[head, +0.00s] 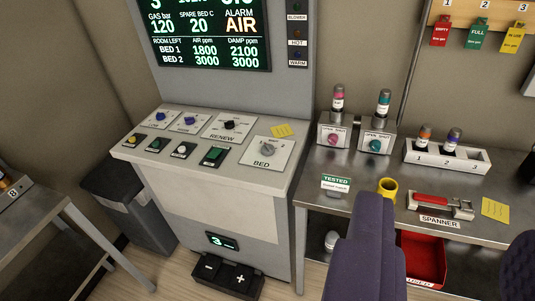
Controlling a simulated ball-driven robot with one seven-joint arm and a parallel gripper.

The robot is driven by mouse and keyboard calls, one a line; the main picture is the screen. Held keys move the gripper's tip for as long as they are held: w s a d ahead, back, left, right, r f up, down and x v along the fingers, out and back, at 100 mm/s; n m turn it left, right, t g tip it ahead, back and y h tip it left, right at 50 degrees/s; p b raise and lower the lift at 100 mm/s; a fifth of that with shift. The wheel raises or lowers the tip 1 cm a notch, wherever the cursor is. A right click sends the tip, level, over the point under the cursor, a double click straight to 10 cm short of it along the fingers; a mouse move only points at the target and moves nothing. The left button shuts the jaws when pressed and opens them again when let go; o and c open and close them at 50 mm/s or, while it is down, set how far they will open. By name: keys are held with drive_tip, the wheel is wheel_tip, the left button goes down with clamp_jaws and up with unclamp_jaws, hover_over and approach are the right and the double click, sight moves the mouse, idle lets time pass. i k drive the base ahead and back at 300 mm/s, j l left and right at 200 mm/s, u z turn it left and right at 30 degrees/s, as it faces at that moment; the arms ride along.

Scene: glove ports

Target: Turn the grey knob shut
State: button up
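The grey knob (268,149) sits on a white plate marked BED (264,163), at the right end of the sloping console top (215,176). The knob seems turned at a slant, but the small marks around it are too fine to read. Nothing touches it. I see no gripper fingers in the head view, so I cannot place my gripper relative to the knob.
A dark knob (229,124) marked RENEW, two blue-purple knobs and several push buttons share the console. A display (210,30) stands behind. A steel bench (385,170) is at right. A purple padded shape (362,255) blocks the lower right.

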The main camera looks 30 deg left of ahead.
sight(266, 149)
drive_tip(key=i+j, duration=0.2)
drive_tip(key=i, duration=0.3)
drive_tip(key=i+j, duration=0.2)
drive_tip(key=i, duration=0.25)
drive_tip(key=i+j+u, duration=0.1)
drive_tip(key=i, duration=0.4)
drive_tip(key=i+j, duration=0.25)
drive_tip(key=i, duration=0.25)
